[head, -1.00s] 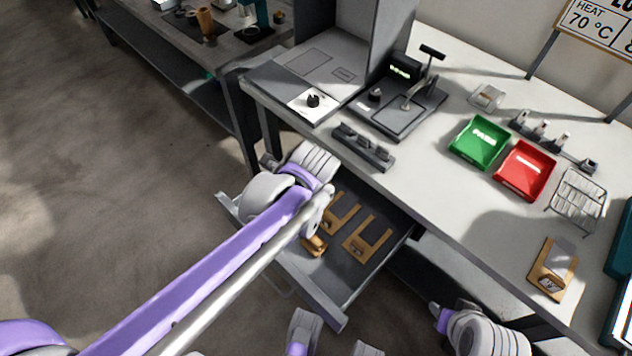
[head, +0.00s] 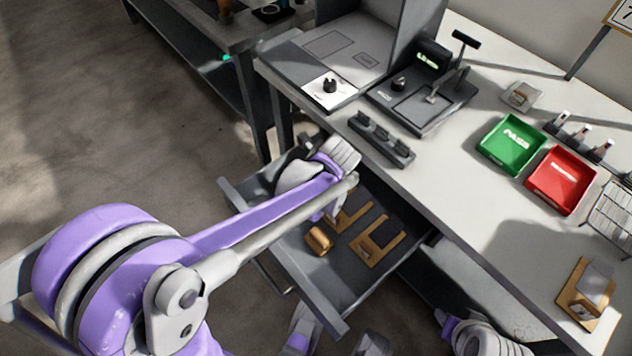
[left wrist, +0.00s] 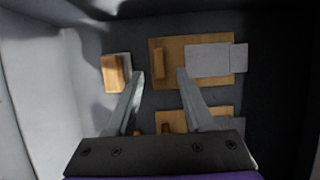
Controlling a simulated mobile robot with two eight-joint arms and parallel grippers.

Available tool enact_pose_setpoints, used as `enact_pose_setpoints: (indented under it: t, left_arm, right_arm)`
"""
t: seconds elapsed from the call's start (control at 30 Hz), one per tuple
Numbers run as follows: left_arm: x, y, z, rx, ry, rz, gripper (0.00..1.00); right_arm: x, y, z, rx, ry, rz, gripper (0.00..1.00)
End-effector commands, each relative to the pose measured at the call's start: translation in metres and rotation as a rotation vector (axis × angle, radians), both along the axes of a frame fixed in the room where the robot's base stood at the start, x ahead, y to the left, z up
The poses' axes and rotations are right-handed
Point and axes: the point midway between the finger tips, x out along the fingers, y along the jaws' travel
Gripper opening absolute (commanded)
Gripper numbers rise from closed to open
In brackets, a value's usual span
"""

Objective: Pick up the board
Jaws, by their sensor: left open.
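Two flat wooden boards lie in the open drawer, each with a grey piece on it. In the head view one board (head: 377,246) lies nearer and the other board (head: 352,212) is partly behind my left arm. The left wrist view shows one board (left wrist: 167,82) higher up and another (left wrist: 172,122) lower, partly behind a finger. My left gripper (left wrist: 160,74) is open and empty, its fingertips pointing at the upper board's left end. Whether they touch it, I cannot tell. In the head view my left forearm hides the fingers.
A small wooden block (head: 319,240) lies left of the boards. The drawer (head: 313,292) has raised walls close around my left gripper. The worktop (head: 460,185) above holds a black rack (head: 382,140), green tray (head: 511,143), red tray (head: 561,180) and another wooden board (head: 580,300).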

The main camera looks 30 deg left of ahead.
Motion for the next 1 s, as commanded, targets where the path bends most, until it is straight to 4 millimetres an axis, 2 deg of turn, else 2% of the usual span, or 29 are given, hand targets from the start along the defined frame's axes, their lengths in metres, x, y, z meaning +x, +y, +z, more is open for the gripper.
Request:
enact_pose_setpoints:
  t: [0.03, 0.13, 0.37, 0.67, 1.0]
  left_arm:
    - [0.002, 0.003, -0.012, 0.001, 0.001, 0.002, 0.53]
    - [0.003, 0.008, -0.022, 0.0, 0.0, 0.001, 0.53]
    - [0.004, 0.009, -0.023, 0.0, -0.001, 0.0, 0.53]
    - [0.004, 0.009, -0.023, 0.0, 0.0, 0.0, 0.0]
    - [0.004, 0.008, -0.023, 0.0, 0.0, 0.0, 0.0]
  right_arm:
    - [0.001, 0.0, -0.007, 0.0, 0.002, 0.0, 0.45]
    - [0.001, 0.0, -0.011, 0.0, 0.004, 0.0, 0.45]
    - [0.001, 0.0, -0.01, 0.0, 0.003, 0.0, 0.45]
    - [0.001, 0.0, -0.01, 0.0, 0.003, 0.0, 0.45]
    - [0.001, 0.0, -0.01, 0.0, 0.003, 0.0, 0.45]
